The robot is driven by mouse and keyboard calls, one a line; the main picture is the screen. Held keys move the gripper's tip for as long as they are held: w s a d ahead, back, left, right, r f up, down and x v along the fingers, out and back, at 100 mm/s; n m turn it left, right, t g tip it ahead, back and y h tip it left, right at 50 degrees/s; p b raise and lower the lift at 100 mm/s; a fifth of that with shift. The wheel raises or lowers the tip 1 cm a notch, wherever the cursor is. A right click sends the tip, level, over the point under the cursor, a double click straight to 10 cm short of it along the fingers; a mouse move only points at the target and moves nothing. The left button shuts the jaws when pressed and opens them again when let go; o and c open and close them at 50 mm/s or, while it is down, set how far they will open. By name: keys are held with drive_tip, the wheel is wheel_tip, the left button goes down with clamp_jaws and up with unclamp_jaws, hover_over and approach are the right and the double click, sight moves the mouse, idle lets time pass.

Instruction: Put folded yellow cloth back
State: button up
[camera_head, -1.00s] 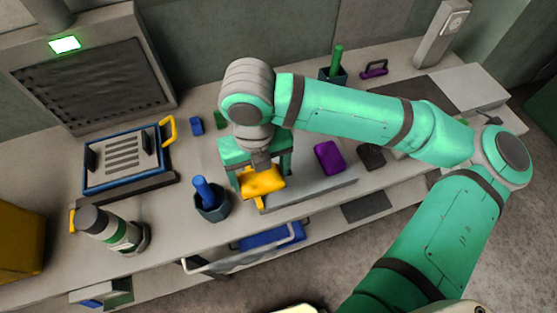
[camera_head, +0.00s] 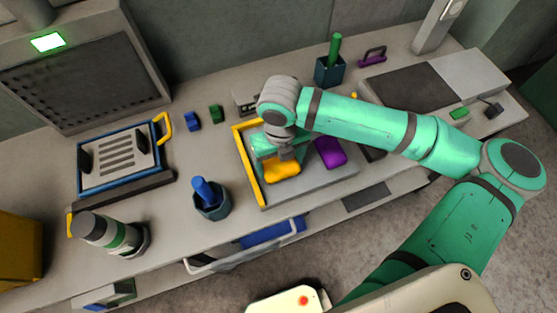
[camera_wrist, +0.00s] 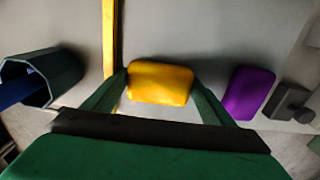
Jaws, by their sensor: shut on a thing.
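The folded yellow cloth (camera_head: 283,172) is a small soft yellow block, held over the light grey tray (camera_head: 312,183) with a yellow left edge. My gripper (camera_wrist: 160,85) is shut on the cloth, with one green finger at each side of it in the wrist view. The cloth (camera_wrist: 160,82) shows whole between the fingers. Whether its underside touches the tray cannot be told. A purple folded cloth (camera_head: 329,152) lies on the tray to the right, apart from the yellow one. It also shows in the wrist view (camera_wrist: 248,93).
A dark cup with a blue handle (camera_head: 211,203) stands left of the tray. A grey and green cylinder (camera_head: 108,233) and a blue-framed rack (camera_head: 120,160) stand farther left. A teal cup with a green stick (camera_head: 331,68) is behind.

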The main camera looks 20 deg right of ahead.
drive_tip(key=shift+a, duration=0.1)
drive_tip(key=shift+s+d+f, duration=0.15)
drive_tip(key=shift+d+f, duration=0.05)
drive_tip(key=shift+d, duration=0.05)
drive_tip(key=o, duration=0.9)
drive_tip(key=shift+a+r, duration=0.1)
drive_tip(key=shift+r, duration=0.2)
wheel_tip(320, 180, up, 12)
drive_tip(key=shift+f, duration=0.1)
